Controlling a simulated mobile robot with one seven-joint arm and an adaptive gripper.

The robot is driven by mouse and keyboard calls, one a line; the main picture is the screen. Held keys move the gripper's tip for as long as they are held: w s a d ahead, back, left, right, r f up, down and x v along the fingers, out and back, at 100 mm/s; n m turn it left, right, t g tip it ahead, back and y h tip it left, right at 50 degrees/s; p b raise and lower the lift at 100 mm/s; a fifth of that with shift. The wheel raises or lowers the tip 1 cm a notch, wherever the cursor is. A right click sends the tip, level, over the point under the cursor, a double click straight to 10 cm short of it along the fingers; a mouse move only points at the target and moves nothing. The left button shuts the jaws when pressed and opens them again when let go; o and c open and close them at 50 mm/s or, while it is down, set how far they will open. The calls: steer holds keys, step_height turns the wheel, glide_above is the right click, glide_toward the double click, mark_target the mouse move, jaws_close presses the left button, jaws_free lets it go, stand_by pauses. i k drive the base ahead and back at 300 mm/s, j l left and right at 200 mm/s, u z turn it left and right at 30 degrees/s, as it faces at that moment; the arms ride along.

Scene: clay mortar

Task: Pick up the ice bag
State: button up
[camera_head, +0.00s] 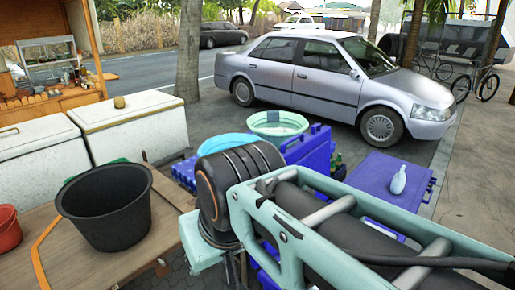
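A small pale, whitish-blue object, wide at the bottom and narrow at the top (398,180), stands on the lid of a blue cooler box (375,178) at the right. It may be the ice bag, but I cannot tell for sure. A light green basin (277,122) behind my arm holds something pale that I cannot make out. My arm fills the lower middle and right of the view and hides part of the coolers. My gripper does not show.
A black bucket (104,205) and a red bucket (8,228) stand on a wooden table (60,262) at left. White chest freezers (135,122) stand behind it. More blue boxes (308,153) stand behind my arm.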

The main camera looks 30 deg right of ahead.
mark_target(398, 182)
steer(key=z, duration=2.25)
steer(key=l+z, duration=0.3)
steer(key=i+l, duration=0.15)
steer(key=l, duration=0.2)
steer(key=i+l, duration=0.15)
steer(key=l, duration=0.25)
steer(key=i+l+z, duration=0.25)
steer(key=i+l, duration=0.4)
steer(key=i, duration=0.25)
steer(key=i+l+u, duration=0.1)
steer(key=i, duration=0.3)
steer(key=i+l, duration=0.2)
steer(key=i, duration=0.15)
steer(key=i+u, duration=0.1)
steer(key=i, duration=1.15)
